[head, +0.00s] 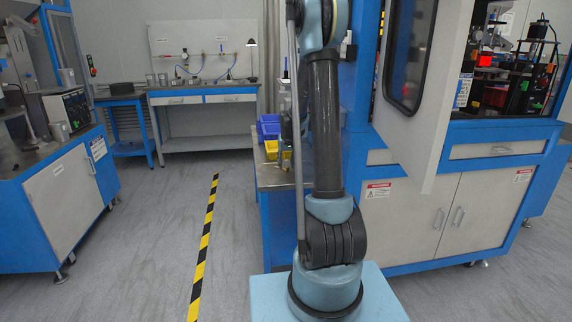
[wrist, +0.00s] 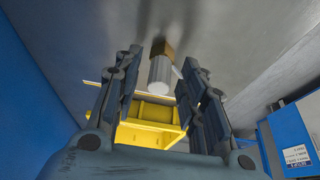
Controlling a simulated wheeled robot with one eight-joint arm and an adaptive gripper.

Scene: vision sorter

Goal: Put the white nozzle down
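In the head view the nozzle cannot be made out, and my arm hides part of the bench.
A yellow bin (wrist: 150,108) is close by in the wrist view; it also shows on the side bench (head: 278,150) in the head view. Blue bins (head: 268,126) stand behind it. A blue-framed cabinet (head: 430,200) is at right.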

